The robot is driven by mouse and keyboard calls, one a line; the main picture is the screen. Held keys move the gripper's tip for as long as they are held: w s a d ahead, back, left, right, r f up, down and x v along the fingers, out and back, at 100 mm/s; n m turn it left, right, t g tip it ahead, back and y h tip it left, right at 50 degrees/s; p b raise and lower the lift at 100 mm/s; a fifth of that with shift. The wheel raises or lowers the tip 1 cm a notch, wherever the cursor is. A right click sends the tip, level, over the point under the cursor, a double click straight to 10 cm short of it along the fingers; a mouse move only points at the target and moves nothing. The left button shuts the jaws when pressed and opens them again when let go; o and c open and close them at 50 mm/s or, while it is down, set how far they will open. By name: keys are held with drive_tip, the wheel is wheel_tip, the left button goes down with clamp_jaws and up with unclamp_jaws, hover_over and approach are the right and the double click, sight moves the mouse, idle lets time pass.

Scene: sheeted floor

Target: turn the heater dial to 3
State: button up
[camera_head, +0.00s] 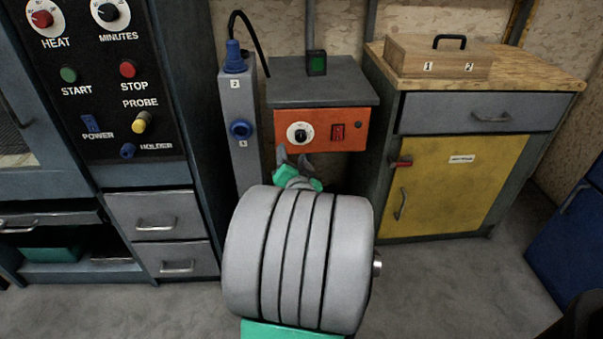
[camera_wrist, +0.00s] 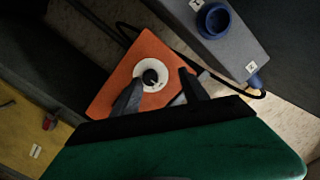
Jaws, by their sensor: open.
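The heater (camera_head: 353,128) is an orange-fronted box with a grey top. Its dial (camera_head: 300,134) is a black knob on a white round plate, at the left of the orange face. In the wrist view the dial (camera_wrist: 151,76) shows between and beyond my fingertips. My gripper (camera_head: 292,158) is open and empty, just below and in front of the dial. In the wrist view its two dark fingers (camera_wrist: 160,82) stand apart, one on each side of the dial, and I cannot tell whether they touch it. The dial's numbers are too small to read.
A red switch (camera_head: 338,131) is right of the dial. A grey post with a blue socket (camera_head: 240,129) stands close on the left. A yellow-doored cabinet (camera_head: 450,185) stands on the right, with a wooden box (camera_head: 440,58) on top. The oven's control panel (camera_head: 100,85) is far left.

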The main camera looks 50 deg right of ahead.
sight(301, 138)
drive_tip(key=shift+m+h, duration=0.6)
drive_tip(key=shift+h, duration=0.1)
drive_tip(key=w+d, duration=0.1)
drive_tip(key=d, duration=0.1)
drive_tip(key=w+d, duration=0.1)
drive_tip(key=d, duration=0.2)
drive_tip(key=w+d+b, duration=0.1)
drive_tip(key=d, duration=0.2)
drive_tip(key=shift+f, duration=0.2)
drive_tip(key=shift+a, duration=0.1)
drive_tip(key=shift+c, duration=0.4)
clamp_jaws()
